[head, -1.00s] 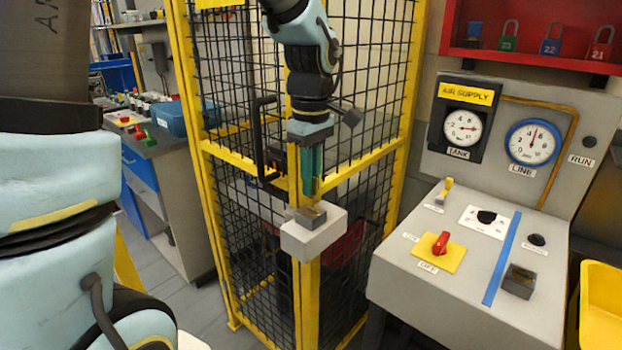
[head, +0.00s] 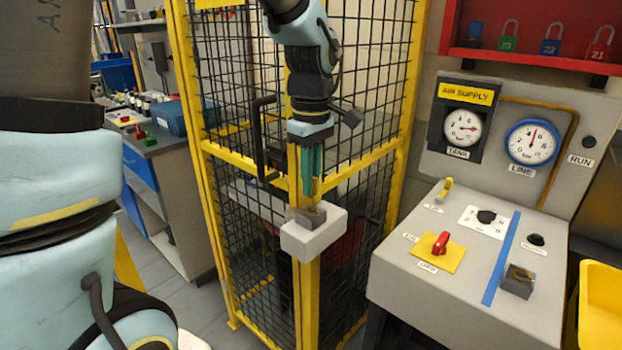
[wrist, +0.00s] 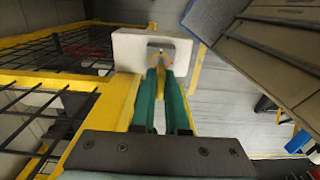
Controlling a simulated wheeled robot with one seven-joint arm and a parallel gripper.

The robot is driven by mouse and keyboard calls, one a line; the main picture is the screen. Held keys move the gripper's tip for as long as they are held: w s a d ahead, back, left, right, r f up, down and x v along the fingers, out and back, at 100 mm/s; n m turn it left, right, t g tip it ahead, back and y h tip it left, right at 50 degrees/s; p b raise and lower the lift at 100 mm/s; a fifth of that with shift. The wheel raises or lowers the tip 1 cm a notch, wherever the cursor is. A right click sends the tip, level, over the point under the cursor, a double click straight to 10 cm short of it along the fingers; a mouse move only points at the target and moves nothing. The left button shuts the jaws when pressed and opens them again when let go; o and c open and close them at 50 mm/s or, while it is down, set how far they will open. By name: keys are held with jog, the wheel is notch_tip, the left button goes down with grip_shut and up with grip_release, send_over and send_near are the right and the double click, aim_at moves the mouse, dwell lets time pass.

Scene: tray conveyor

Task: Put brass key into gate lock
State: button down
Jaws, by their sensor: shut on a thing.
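My gripper (head: 312,190) has green fingers shut on the brass key, pointing down at the gate lock. In the wrist view the brass key (wrist: 160,86) shows as a yellow strip between the fingers (wrist: 160,88). The gate lock (head: 313,239) is a pale grey box on the yellow gate post with a dark, metallic top piece. It also shows in the wrist view (wrist: 128,48). The fingertips are right at the lock's top piece. The key's lower end and the keyhole are hidden, so I cannot tell whether the key is inside.
A black gate handle (head: 260,140) stands just left of my gripper. Yellow-framed black mesh (head: 365,90) surrounds the post. A grey air supply console (head: 405,285) with a red lever (head: 441,243) stands to the right, and a workbench (head: 160,165) at the left.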

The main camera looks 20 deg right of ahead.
jog(key=shift+f+b, duration=1.25)
jog(key=shift+f, duration=0.55)
jog(key=c, duration=0.8)
grip_release()
jog(key=shift+c, duration=0.2)
notch_tip(320, 180, up, 11)
jog(key=shift+f+b, duration=0.1)
jog(key=shift+b, duration=0.85)
jog(key=a+f+m, duration=0.2)
jog(key=a+f, duration=0.3)
jog(key=a, duration=0.3)
jog(key=a+f+m+t, duration=0.1)
jog(key=a+f+m, duration=0.1)
jog(key=a+f, duration=0.4)
jog(key=w+a+f+m, duration=0.1)
jog(key=a+f+m, duration=0.2)
jog(key=a, duration=0.8)
notch_tip(320, 180, down, 3)
jog(key=shift+a+r+t, duration=0.15)
jog(key=shift+a+t, duration=0.05)
jog(key=shift+t, duration=0.1)
